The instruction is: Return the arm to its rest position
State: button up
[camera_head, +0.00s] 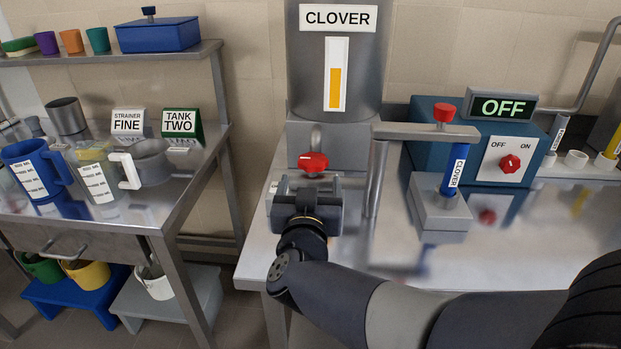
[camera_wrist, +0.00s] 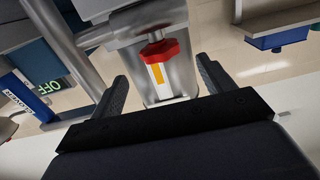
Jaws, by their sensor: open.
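My gripper (camera_head: 306,195) is at the front of the steel tank labelled CLOVER (camera_head: 297,60), just below and in front of its red valve knob (camera_head: 313,163). My arm reaches in from the lower right. In the wrist view my gripper (camera_wrist: 160,88) has its two fingers spread wide, with nothing between them gripped. The red knob (camera_wrist: 158,50) shows beyond the fingers, near the middle of the gap, and looks apart from them.
A steel table (camera_head: 190,178) at left holds jugs. Floor (camera_head: 245,322) is clear between the tables.

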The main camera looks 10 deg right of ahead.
aim_at(314, 154)
jog(key=b+x, duration=0.1)
jog(key=x, duration=1)
jog(key=shift+b, duration=0.4)
jog(key=shift+s+h, duration=0.1)
jog(key=shift+h, duration=0.2)
jog(key=shift+m, duration=0.3)
jog(key=shift+d+f, duration=0.1)
